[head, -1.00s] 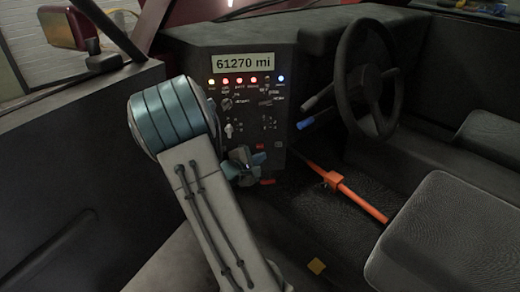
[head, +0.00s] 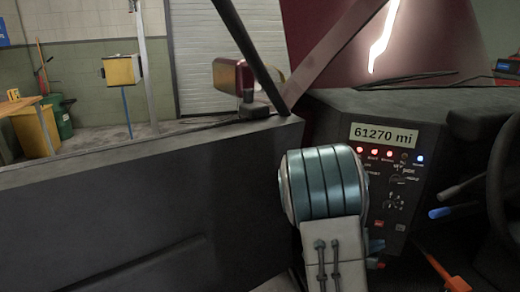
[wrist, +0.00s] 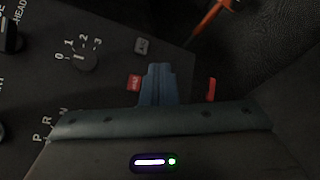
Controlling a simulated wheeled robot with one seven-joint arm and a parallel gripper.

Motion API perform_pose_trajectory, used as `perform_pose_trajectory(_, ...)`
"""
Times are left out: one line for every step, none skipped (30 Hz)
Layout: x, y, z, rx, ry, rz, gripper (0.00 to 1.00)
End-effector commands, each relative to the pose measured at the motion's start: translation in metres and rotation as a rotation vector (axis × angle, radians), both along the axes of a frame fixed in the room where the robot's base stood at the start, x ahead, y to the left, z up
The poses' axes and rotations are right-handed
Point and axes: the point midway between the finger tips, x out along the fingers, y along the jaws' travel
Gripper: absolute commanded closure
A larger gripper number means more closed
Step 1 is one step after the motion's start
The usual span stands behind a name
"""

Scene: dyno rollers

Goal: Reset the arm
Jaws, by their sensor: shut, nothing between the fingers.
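My arm (head: 322,185), with teal and white links, stands in front of the left side of the dark dashboard panel (head: 400,215) in the head view. My gripper (head: 376,248) is mostly hidden behind the arm there, low at the panel. In the wrist view its blue fingers (wrist: 157,86) are together, with nothing between them. They are in front of the panel, between a red button (wrist: 134,82) and another red part (wrist: 211,89). I cannot tell whether they touch the panel.
A mileage display (head: 384,136) reads 61270 mi above lit lamps. A steering wheel (head: 500,185) and an orange bar (head: 442,270) are at the right. The dark door (head: 130,215) fills the left. A mirror (head: 233,76) and a workshop are beyond it.

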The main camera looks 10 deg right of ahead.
Motion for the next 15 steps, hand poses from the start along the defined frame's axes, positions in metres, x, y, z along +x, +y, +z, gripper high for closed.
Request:
perform_pose_trajectory(-0.004, 0.001, 0.01, 0.012, -0.012, -0.018, 1.0)
perform_pose_trajectory(-0.007, 0.001, 0.016, 0.024, -0.018, -0.034, 1.0)
perform_pose_trajectory(-0.013, 0.003, 0.027, 0.045, -0.032, -0.061, 1.0)
perform_pose_trajectory(-0.019, 0.005, 0.035, 0.065, -0.044, -0.087, 1.0)
perform_pose_trajectory(-0.025, 0.007, 0.044, 0.088, -0.055, -0.114, 1.0)
perform_pose_trajectory(-0.034, 0.011, 0.057, 0.126, -0.075, -0.155, 1.0)
perform_pose_trajectory(-0.042, 0.015, 0.067, 0.157, -0.088, -0.186, 1.0)
perform_pose_trajectory(-0.049, 0.02, 0.076, 0.19, -0.103, -0.218, 1.0)
perform_pose_trajectory(-0.059, 0.026, 0.088, 0.238, -0.121, -0.258, 1.0)
perform_pose_trajectory(-0.066, 0.032, 0.096, 0.273, -0.134, -0.286, 1.0)
perform_pose_trajectory(-0.073, 0.037, 0.104, 0.31, -0.145, -0.315, 1.0)
perform_pose_trajectory(-0.082, 0.046, 0.114, 0.36, -0.161, -0.348, 1.0)
perform_pose_trajectory(-0.088, 0.052, 0.122, 0.4, -0.175, -0.374, 1.0)
perform_pose_trajectory(-0.094, 0.06, 0.129, 0.44, -0.187, -0.396, 1.0)
perform_pose_trajectory(-0.101, 0.069, 0.139, 0.495, -0.202, -0.423, 1.0)
